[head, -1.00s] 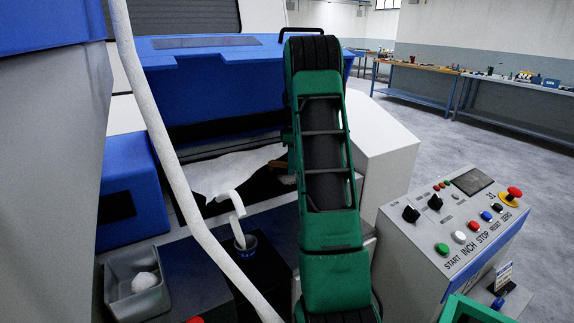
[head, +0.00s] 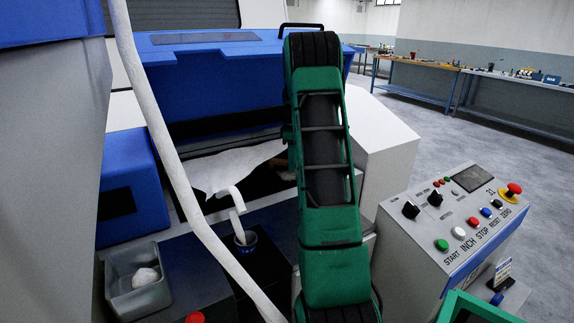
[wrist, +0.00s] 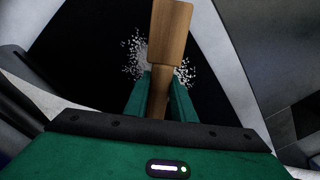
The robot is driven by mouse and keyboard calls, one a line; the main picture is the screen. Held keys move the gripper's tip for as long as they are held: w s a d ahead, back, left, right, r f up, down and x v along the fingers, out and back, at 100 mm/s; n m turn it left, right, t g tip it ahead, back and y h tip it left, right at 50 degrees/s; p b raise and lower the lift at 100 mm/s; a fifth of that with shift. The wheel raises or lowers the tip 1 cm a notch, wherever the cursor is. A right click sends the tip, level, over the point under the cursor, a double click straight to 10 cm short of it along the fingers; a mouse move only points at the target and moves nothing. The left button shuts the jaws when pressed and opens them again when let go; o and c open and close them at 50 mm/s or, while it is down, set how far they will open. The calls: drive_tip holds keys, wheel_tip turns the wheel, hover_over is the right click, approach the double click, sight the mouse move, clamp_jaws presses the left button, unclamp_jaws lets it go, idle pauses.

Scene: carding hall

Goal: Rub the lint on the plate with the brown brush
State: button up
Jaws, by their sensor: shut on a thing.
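The brown brush (wrist: 170,45) is in my gripper (wrist: 159,90), its wooden body pointing up the wrist picture. The green fingers are closed on either side of it. White lint (wrist: 135,60) lies in loose specks and a pale clump on the black plate (wrist: 85,50), on both sides of the brush. The brush covers part of the lint, and its bristles are hidden, so I cannot tell if they touch the plate. In the head view my arm hides the gripper; only a small brown bit shows beside it, near the dark plate (head: 268,184).
A white fibre web (head: 240,165) hangs by the plate. A white strand runs into a small can (head: 245,245). A grey bin (head: 138,298) with white fluff stands at lower left. A control panel (head: 455,215) with buttons is at right, close to my arm.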

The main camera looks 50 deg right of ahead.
sight(284, 163)
drive_tip(key=shift+f, duration=0.85)
drive_tip(key=shift+w+d+r, duration=0.1)
drive_tip(key=shift+w+d, duration=0.2)
drive_tip(key=shift+w, duration=0.6)
drive_tip(key=shift+w+d+r, duration=0.1)
drive_tip(key=shift+w+d, duration=0.15)
drive_tip(key=shift+w, duration=0.65)
drive_tip(key=shift+w+d+f, duration=0.15)
drive_tip(key=shift+w+d, duration=0.1)
drive_tip(key=shift+w, duration=0.45)
drive_tip(key=shift+w+d+f, duration=0.1)
drive_tip(key=shift+w+d, duration=0.1)
drive_tip(key=shift+w, duration=0.45)
drive_tip(key=shift+w+d+r, duration=0.1)
drive_tip(key=shift+w+d, duration=0.1)
drive_tip(key=shift+w, duration=0.45)
drive_tip(key=shift+w+d+f, duration=0.1)
drive_tip(key=shift+w+d, duration=0.1)
drive_tip(key=shift+w, duration=0.45)
drive_tip(key=shift+w+d+r, duration=0.1)
drive_tip(key=shift+w+d, duration=0.1)
drive_tip(key=shift+w, duration=0.45)
drive_tip(key=shift+w+a, duration=0.25)
drive_tip(key=shift+a, duration=0.6)
drive_tip(key=shift+s+a, duration=0.35)
drive_tip(key=shift+s, duration=0.8)
drive_tip(key=shift+s+a, duration=0.4)
drive_tip(key=shift+s, duration=0.8)
drive_tip(key=shift+s+a, duration=0.35)
drive_tip(key=shift+s, duration=0.8)
